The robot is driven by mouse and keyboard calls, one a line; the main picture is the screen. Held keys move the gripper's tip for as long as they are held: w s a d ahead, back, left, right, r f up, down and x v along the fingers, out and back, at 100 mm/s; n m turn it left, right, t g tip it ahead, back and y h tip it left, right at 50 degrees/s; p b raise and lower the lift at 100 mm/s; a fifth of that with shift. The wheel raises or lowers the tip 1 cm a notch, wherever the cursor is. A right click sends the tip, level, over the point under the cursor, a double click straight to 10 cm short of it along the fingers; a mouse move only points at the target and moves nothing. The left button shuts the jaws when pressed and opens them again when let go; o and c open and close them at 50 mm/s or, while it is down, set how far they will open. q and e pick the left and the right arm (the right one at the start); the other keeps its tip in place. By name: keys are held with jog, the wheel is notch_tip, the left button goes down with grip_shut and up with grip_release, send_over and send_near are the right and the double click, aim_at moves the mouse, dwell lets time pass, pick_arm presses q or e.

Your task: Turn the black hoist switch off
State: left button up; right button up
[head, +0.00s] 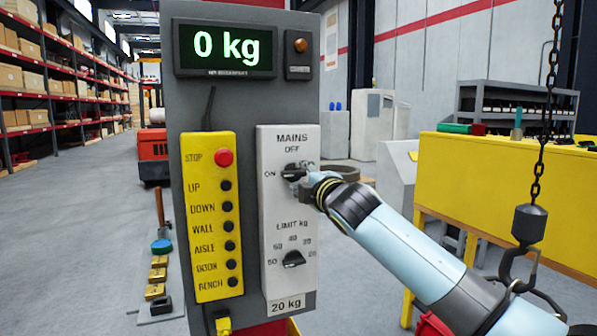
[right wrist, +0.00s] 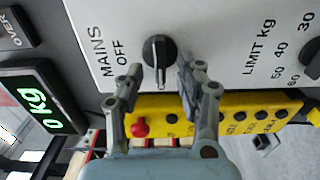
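The black MAINS hoist switch (head: 293,172) sits on the white panel (head: 290,140). OFF is printed above it and ON to its left. In the right wrist view the knob (right wrist: 158,50) has its white mark toward the yellow panel, the ON side. My right gripper (head: 309,174) is at the knob from the right. In the right wrist view its fingers (right wrist: 159,68) are open, one on each side of the knob, with gaps showing; I cannot tell whether either touches. My left gripper is not in view.
A black LIMIT kg knob (head: 293,259) is below. The yellow button panel (head: 208,215), with red STOP button (head: 224,157), is left. A display (head: 224,48) above reads 0 kg. A chain with a hook (head: 530,220) hangs right, close to my right arm.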

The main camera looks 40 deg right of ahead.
aim_at(293, 173)
jog(key=shift+x, duration=1.5)
grip_shut()
